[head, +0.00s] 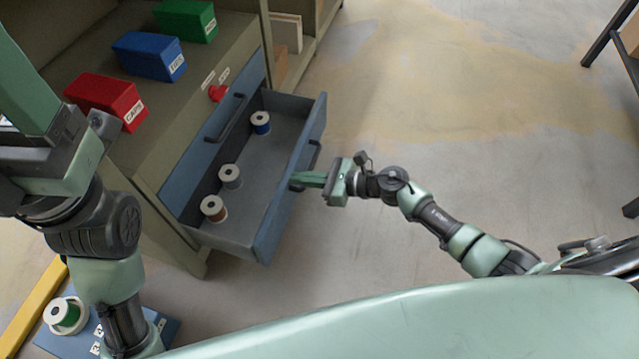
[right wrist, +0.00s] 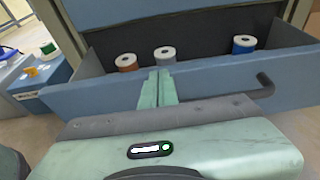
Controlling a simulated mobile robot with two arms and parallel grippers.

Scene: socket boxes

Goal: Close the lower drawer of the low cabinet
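The low cabinet (head: 152,165) stands at the left in the head view. Its lower drawer (head: 255,205) is pulled out; its blue front (head: 290,180) carries a dark bar handle (right wrist: 264,85). Three spools stand inside: blue-banded (head: 260,122), grey (head: 230,176) and brown-banded (head: 213,208). My right gripper (head: 297,181) is at the outer face of the drawer front, beside the handle. In the right wrist view its fingers (right wrist: 157,87) are together with nothing seen between them. My left gripper (head: 25,90) is large at the left edge, partly cut off.
Red (head: 105,100), blue (head: 148,56) and green (head: 186,18) boxes stand on the cabinet top. A blue case with a green spool (head: 66,315) is at the lower left.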

